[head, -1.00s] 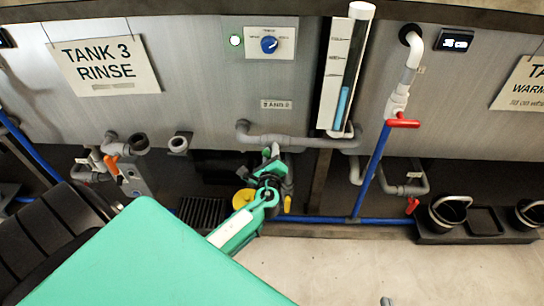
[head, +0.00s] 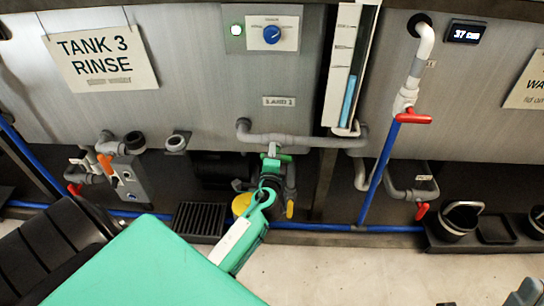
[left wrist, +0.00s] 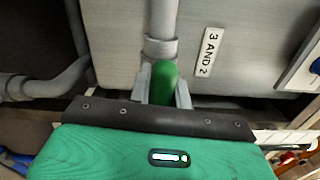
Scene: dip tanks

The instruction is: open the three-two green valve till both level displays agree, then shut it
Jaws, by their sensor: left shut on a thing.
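The three-two green valve (head: 286,158) sits on the grey pipework below the "3 AND 2" label (head: 279,101). My left gripper (head: 271,166) reaches it from below, partly hiding it. In the left wrist view its green handle (left wrist: 163,83) stands between my two grey fingers (left wrist: 163,94), which are shut on it. The level display (head: 466,33) at the upper right seems to read 37 cm. Another display is only a dark sliver at the upper left edge. My right gripper is not clearly visible.
A sight tube (head: 349,98) with blue liquid stands right of the valve. Red-handled taps (head: 413,118) and a blue pipe (head: 376,175) are further right. An orange-handled valve (head: 106,163) is to the left. The floor in front is clear.

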